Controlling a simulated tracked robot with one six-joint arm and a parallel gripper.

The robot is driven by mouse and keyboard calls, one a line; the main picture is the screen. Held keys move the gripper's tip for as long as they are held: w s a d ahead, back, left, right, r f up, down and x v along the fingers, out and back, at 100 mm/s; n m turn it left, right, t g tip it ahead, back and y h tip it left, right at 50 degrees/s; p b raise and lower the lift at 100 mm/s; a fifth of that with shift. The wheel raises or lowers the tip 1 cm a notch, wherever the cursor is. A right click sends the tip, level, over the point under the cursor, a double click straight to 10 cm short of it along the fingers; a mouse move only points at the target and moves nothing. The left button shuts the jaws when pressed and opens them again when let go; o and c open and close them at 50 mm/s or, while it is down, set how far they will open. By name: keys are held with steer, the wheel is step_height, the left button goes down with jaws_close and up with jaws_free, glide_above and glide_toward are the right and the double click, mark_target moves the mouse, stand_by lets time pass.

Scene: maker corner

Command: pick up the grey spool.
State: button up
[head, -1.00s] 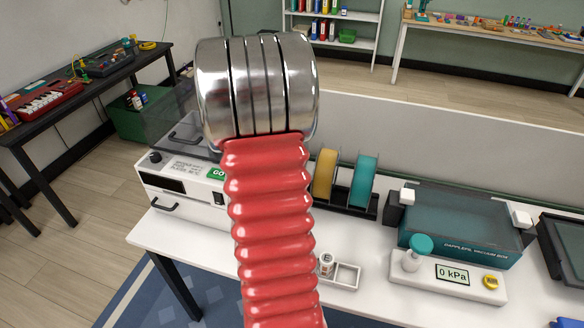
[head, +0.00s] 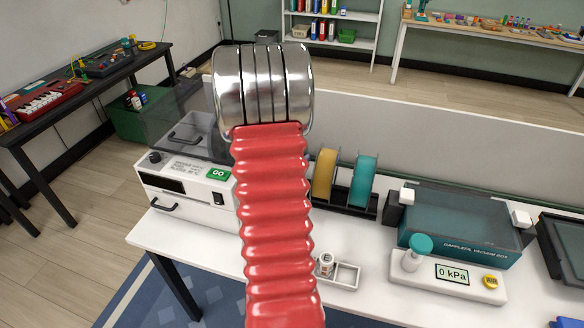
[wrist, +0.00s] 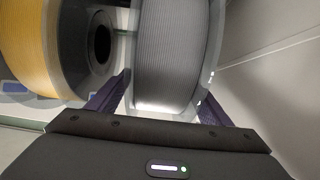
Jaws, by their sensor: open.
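The grey spool (wrist: 172,55) fills the upper middle of the wrist view, with its wound grey filament facing me. My gripper (wrist: 160,92) is open, with one dark purple finger on each side of the spool's lower part. Whether the fingers touch the spool I cannot tell. In the head view my red ribbed arm with its metal joint covers the middle, so the grey spool and my gripper are hidden there.
A yellow spool (wrist: 40,45) stands close on the left; it also shows in the head view (head: 324,176) beside a teal spool (head: 363,180) on a dark rack. A vacuum box (head: 460,225) stands to the right. A small white tray (head: 345,275) sits in front.

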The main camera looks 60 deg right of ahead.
steer(key=shift+c, duration=0.2)
stand_by(0.4)
jaws_close()
steer(key=shift+d+r, duration=0.1)
steer(key=shift+r, duration=0.05)
stand_by(0.8)
